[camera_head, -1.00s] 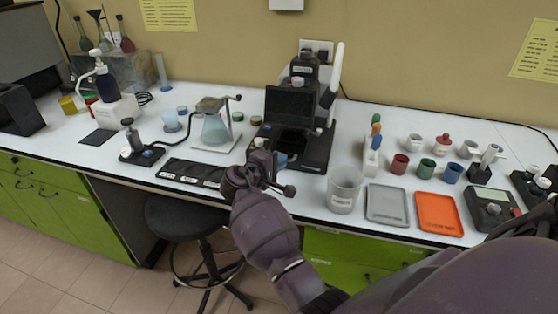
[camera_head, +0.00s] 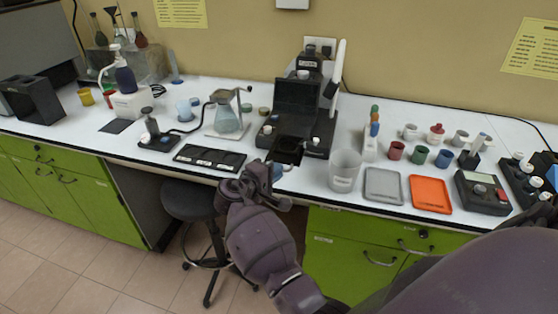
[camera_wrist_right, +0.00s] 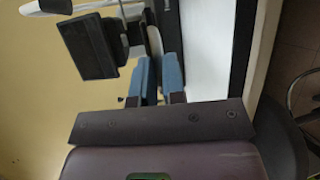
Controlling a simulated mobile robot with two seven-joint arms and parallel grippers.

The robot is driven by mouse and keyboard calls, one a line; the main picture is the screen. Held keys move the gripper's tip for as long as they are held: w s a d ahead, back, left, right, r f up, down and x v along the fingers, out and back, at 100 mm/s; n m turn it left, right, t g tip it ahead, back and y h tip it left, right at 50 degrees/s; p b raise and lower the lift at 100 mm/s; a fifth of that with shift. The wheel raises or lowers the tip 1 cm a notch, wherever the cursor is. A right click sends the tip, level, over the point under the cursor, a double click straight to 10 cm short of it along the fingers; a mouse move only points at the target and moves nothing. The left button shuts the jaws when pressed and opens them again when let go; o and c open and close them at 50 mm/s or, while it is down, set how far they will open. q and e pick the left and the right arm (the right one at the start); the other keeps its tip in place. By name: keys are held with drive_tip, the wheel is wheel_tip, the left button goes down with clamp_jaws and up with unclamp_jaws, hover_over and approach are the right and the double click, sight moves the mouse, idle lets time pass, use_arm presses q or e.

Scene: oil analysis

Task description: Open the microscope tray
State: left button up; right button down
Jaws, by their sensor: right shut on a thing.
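The black microscope (camera_head: 320,132) stands at the back of the white bench, with a dark upright panel that also shows in the right wrist view (camera_wrist_right: 84,48). Its flat black tray (camera_head: 286,150) sticks out of the front, towards the bench's front edge. My right gripper (camera_head: 276,172) is at the tray's front end, shut on it. In the right wrist view, the gripper's two blue fingers (camera_wrist_right: 156,78) are close together, with the gripped part mostly hidden between them. My left gripper is not in view.
A black slide holder (camera_head: 210,158) lies left of my right gripper. A clear beaker (camera_head: 344,172), a grey tray (camera_head: 383,185) and an orange tray (camera_head: 430,194) stand to the right. A stool (camera_head: 188,200) is below the bench edge.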

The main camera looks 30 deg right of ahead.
drive_tip(key=shift+w+d, duration=0.1)
drive_tip(key=shift+d, duration=0.05)
drive_tip(key=c, duration=1.2)
unclamp_jaws()
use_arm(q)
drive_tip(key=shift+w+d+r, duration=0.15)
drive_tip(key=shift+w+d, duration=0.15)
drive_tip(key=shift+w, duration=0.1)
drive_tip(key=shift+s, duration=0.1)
